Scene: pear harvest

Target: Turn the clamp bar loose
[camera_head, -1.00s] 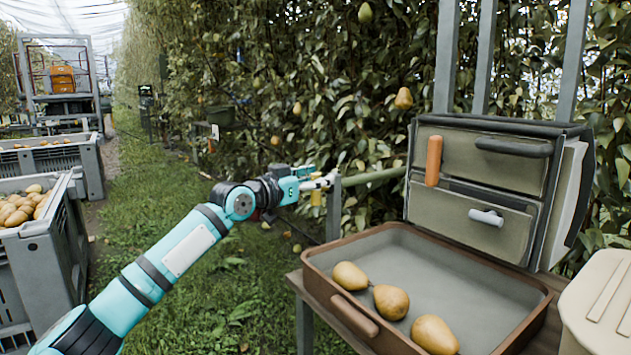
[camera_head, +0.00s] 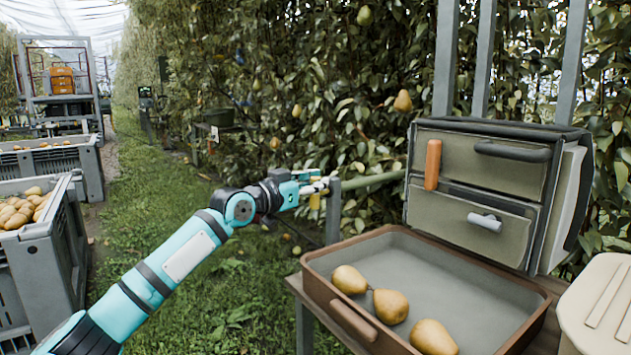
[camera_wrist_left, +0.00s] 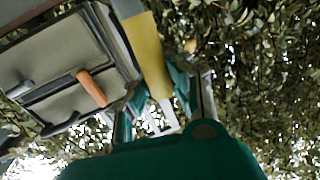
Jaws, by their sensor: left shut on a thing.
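The clamp bar (camera_wrist_left: 150,55) looks like a short yellow bar in the left wrist view and runs down between my fingers. In the head view its yellow part (camera_head: 315,201) shows just below the fingertips, beside a grey post (camera_head: 333,212). My left gripper (camera_head: 318,187) is shut on the clamp bar; in the left wrist view the teal fingers (camera_wrist_left: 160,92) close around its lower end. The exact contact is partly hidden by the fingers. A greenish rail (camera_head: 372,180) runs right from the post. My right gripper is not in view.
An open case (camera_head: 440,255) with three pears in its tray stands on a table at right, its lid (camera_head: 480,170) raised. A beige box (camera_head: 600,310) is at the lower right. Bins of pears (camera_head: 40,240) line the left. Open grass lies between; foliage is behind the gripper.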

